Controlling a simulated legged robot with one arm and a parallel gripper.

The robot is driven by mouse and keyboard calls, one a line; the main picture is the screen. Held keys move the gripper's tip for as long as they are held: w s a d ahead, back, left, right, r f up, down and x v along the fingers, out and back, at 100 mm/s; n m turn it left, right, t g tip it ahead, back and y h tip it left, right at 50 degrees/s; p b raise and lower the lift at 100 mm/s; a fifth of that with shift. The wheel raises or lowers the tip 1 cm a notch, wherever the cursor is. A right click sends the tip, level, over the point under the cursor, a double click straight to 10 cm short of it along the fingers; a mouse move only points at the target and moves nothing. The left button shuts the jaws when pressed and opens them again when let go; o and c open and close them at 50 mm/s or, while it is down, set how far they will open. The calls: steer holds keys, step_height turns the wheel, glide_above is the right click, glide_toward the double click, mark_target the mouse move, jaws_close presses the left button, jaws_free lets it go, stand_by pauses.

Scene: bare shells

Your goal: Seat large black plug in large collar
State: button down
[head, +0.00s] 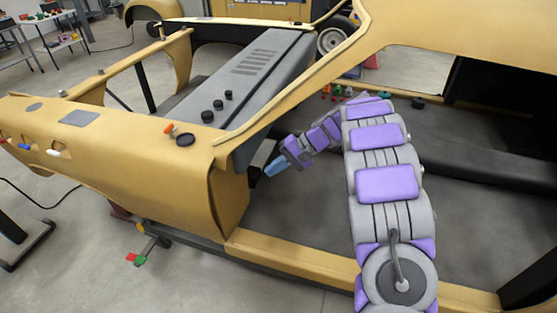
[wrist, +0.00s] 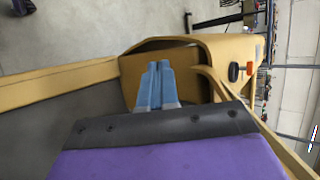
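My gripper (head: 272,171) is low inside the yellow car shell, by the inner end of the front body panel. In the wrist view its two blue fingers (wrist: 154,88) lie side by side, almost touching, with nothing visible between them. A dark round piece, seemingly a collar (head: 185,139), is on top of the yellow panel; it also shows in the wrist view (wrist: 233,71). I cannot tell whether it is filled. Several black round plugs stand on the grey sloping panel, the nearest (head: 207,116) looking largest. My gripper is apart from all of these.
An orange-red handle (head: 170,128) stands beside the collar. The yellow panel (head: 130,150) and grey sloping panel (head: 262,62) lie left of my arm. A yellow sill (head: 300,258) runs along the near side. The dark floor (head: 310,210) inside the shell is open.

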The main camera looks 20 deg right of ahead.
steer(key=s+a+r+n+g+h, duration=0.1)
steer(key=s+r+h, duration=0.1)
steer(key=s, duration=1.2)
steer(key=s+a+r+n+g+h, duration=0.1)
steer(key=s+h, duration=0.3)
steer(key=s, duration=1)
steer(key=s+a+r+n+g+h, duration=0.1)
steer(key=s+h, duration=0.3)
steer(key=s, duration=1)
steer(key=shift+s+a+r+n, duration=0.3)
steer(key=shift+a+r+n, duration=0.45)
steer(key=shift+r+n, duration=0.15)
steer(key=c, duration=1.8)
jaws_free()
steer(key=shift+c, duration=0.2)
